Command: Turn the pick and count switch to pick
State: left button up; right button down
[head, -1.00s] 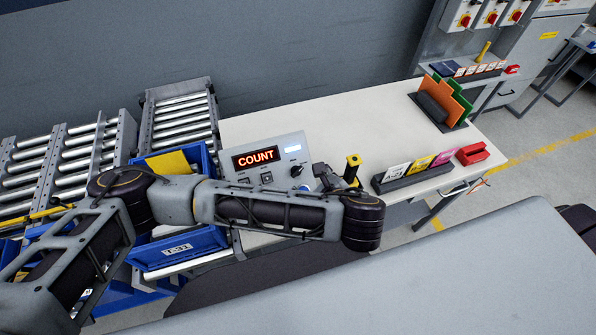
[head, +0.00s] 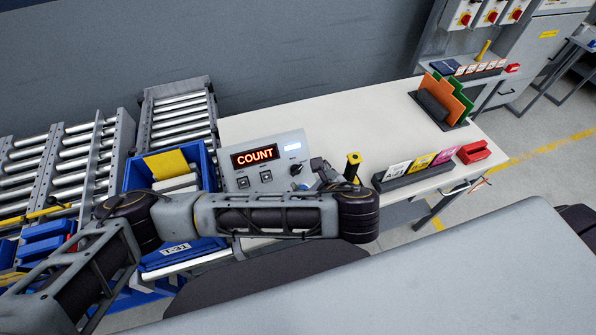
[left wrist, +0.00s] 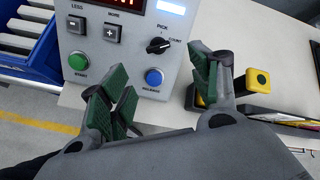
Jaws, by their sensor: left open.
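The pick and count switch is a black knob (left wrist: 158,46) on a grey control box (head: 238,183); in the head view the knob (head: 296,169) is at the panel's right. Its white mark points right, toward the COUNT label. The red display (head: 255,157) reads COUNT. My left gripper (left wrist: 155,85) is open and empty, its green-padded fingers spread on either side below the knob, with no visible contact. In the head view the left gripper (head: 322,172) is partly hidden by my wrist, just right of the box. My right gripper is not in view.
The panel also has a green button (left wrist: 78,61), a blue button (left wrist: 153,77) and plus and minus keys. A yellow-topped post (head: 353,160) stands close right of my gripper. A blue bin (head: 208,165) is left of the box. The table's back middle (head: 340,115) is clear.

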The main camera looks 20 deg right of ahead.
aim_at(297, 171)
pick_arm(q)
jog(key=x, duration=0.6)
jog(key=p+x, duration=0.1)
jog(key=x, duration=0.5)
jog(key=shift+a, duration=0.2)
jog(key=c, duration=1)
jog(key=shift+c, duration=0.2)
